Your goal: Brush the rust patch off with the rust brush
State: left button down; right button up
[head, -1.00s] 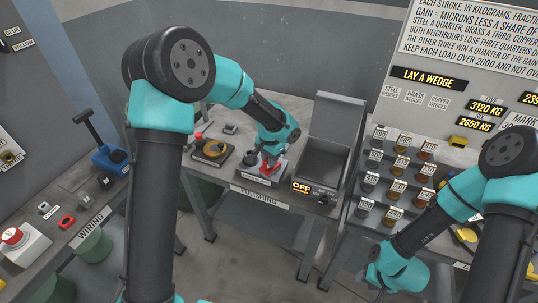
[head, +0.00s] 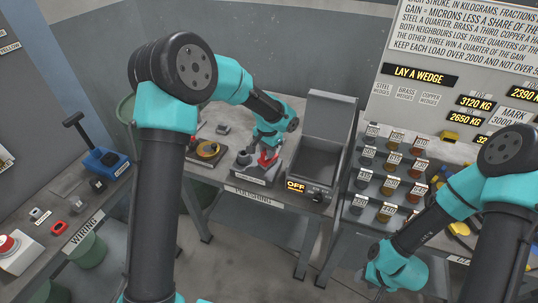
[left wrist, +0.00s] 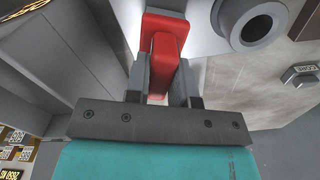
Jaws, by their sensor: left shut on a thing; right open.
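My left gripper (head: 266,152) is over the bench labelled POLISHING. It is shut on a red block-shaped thing (head: 268,160), which seems to be the rust brush. The left wrist view shows the red thing (left wrist: 165,45) between both fingers (left wrist: 163,85). It is just above or at a grey block (head: 254,174); I cannot tell whether they touch. The brush's working side is hidden. I cannot make out the rust patch. My right gripper (head: 372,276) is low at the lower right, away from the bench, with its fingers hardly visible; it is open.
A grey ring-topped part (left wrist: 257,22) is close to the right of the red thing in the wrist view. On the bench, a grey open bin (head: 322,150) stands right, with an OFF display (head: 296,186). Several small cups stand further right.

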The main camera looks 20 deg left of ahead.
pick_arm(q)
jog(key=shift+s+r, duration=0.1)
jog(key=shift+r, duration=3.8)
